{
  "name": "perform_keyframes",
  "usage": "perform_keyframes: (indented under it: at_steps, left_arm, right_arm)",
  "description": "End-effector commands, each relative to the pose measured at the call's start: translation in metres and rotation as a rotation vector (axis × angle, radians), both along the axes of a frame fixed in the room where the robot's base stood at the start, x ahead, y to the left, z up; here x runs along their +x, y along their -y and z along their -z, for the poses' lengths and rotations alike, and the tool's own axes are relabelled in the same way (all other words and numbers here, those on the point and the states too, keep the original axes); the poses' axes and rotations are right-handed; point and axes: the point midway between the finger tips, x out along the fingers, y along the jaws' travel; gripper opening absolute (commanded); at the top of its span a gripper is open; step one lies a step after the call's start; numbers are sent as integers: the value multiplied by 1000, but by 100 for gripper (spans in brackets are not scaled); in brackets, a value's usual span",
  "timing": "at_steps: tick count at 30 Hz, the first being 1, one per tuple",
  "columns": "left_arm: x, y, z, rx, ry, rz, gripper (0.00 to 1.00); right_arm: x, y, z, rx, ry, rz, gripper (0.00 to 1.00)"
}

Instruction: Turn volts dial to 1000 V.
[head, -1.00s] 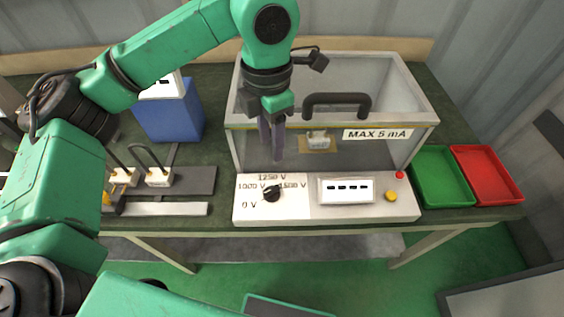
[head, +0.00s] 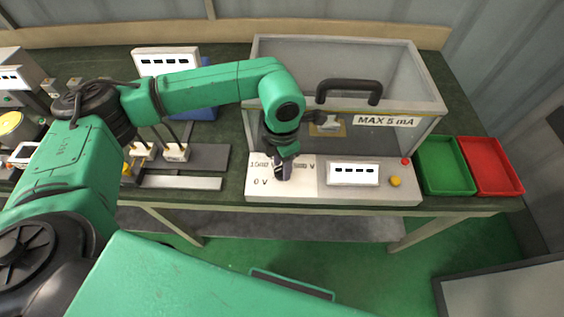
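The volts dial is on the left part of the white control panel (head: 309,191), among printed voltage labels; "0 V" and parts of the other labels show. My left gripper (head: 283,177) points down over the dial and hides most or all of it. The fingers look close together around the dial's place, but I cannot tell whether they touch or grip it, nor where the dial points. My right gripper is not in view.
A clear test box with a black handle (head: 348,84) stands behind the panel. The panel also carries a display (head: 353,174), a yellow button (head: 395,181) and a red button (head: 405,161). Green (head: 443,165) and red (head: 489,165) trays lie right. Connectors on a grey fixture stand left.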

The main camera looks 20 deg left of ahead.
Motion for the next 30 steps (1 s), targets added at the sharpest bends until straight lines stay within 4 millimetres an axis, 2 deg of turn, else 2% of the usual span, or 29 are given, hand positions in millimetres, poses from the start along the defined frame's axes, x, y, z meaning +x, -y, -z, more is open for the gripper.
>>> perform_keyframes:
  at_steps: [1, 3, 11, 17, 23, 30]
  left_arm:
    - [0, 0, 0, 0, 0, 0, 25]
    - [0, 0, 0, 0, 0, 0, 0]
    - [0, 0, 0, 0, 0, 5, 0]
    - [0, 0, 1, 1, 0, 47, 0]
    - [1, 0, 4, 1, 2, 154, 0]
    - [1, 0, 5, 0, 4, 357, 0]
  right_arm:
    - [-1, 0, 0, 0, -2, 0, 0]
    - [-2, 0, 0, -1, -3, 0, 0]
    - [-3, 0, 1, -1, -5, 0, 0]
    - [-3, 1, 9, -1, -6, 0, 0]
    - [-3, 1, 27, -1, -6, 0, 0]
    - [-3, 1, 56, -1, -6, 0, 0]
